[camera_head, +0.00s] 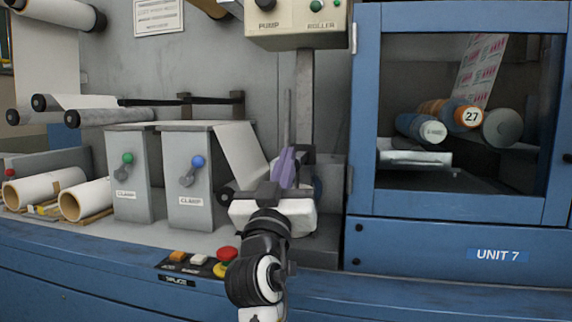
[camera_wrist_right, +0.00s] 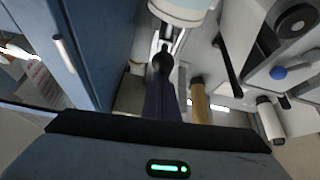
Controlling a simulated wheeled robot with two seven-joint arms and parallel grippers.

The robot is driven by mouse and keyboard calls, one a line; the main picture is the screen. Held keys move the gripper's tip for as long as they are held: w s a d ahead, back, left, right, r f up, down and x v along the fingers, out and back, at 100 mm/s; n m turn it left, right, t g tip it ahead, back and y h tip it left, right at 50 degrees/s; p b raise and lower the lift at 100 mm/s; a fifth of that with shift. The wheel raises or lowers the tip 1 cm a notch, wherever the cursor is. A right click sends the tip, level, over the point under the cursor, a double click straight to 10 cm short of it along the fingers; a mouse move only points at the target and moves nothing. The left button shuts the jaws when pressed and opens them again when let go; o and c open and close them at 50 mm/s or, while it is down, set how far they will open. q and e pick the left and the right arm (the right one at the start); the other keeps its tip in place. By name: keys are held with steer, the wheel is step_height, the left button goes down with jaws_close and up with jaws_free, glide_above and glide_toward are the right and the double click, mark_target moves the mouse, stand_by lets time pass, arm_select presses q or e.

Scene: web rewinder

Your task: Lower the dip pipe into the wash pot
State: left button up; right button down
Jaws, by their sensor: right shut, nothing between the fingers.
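My right gripper (camera_head: 286,166) reaches up from the bottom centre in the head view, its purple fingers closed together with nothing between them. In the right wrist view the closed dark fingers (camera_wrist_right: 162,95) point at a narrow metal part below a pale round body (camera_wrist_right: 182,10), cut off by the top edge. A thin grey upright bar (camera_head: 287,118), perhaps the dip pipe, shows just above the fingertips in the head view. I cannot tell whether they touch. The wash pot is not clearly identifiable; my gripper hides much of that area. My left gripper is out of view.
A pump and roller control box (camera_head: 297,24) stands on a post (camera_head: 303,100) behind the gripper. A blue windowed cabinet (camera_head: 362,120) bounds the right. Two grey clamp boxes (camera_head: 188,147) stand left. A red button (camera_head: 227,254) is on the splice panel beside my arm.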

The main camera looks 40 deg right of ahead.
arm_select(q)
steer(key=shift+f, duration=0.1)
arm_select(e)
steer(key=shift+f, duration=0.3)
